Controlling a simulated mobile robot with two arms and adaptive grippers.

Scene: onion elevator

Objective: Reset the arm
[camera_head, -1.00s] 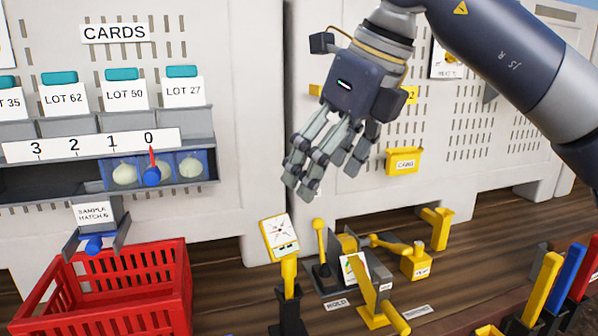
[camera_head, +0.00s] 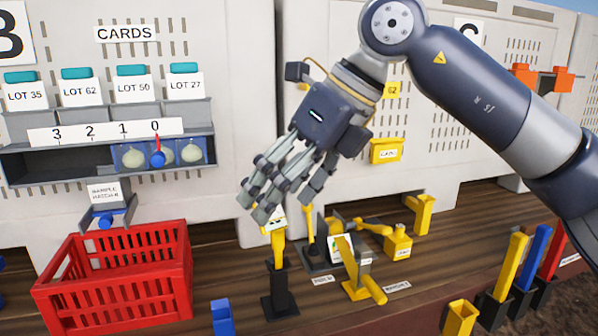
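My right arm comes in from the right, and its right gripper (camera_head: 278,198) hangs over the bench, pointing down and to the left. Its fingers are extended and spread, with nothing between them. The fingertips cover the upper part of a yellow gauge on a black stand (camera_head: 279,285); I cannot tell whether they touch it. My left gripper is not in view.
Yellow levers (camera_head: 365,282) and a yellow box (camera_head: 398,247) stand right of the gauge. Yellow, blue and red handles (camera_head: 537,262) rise at far right.

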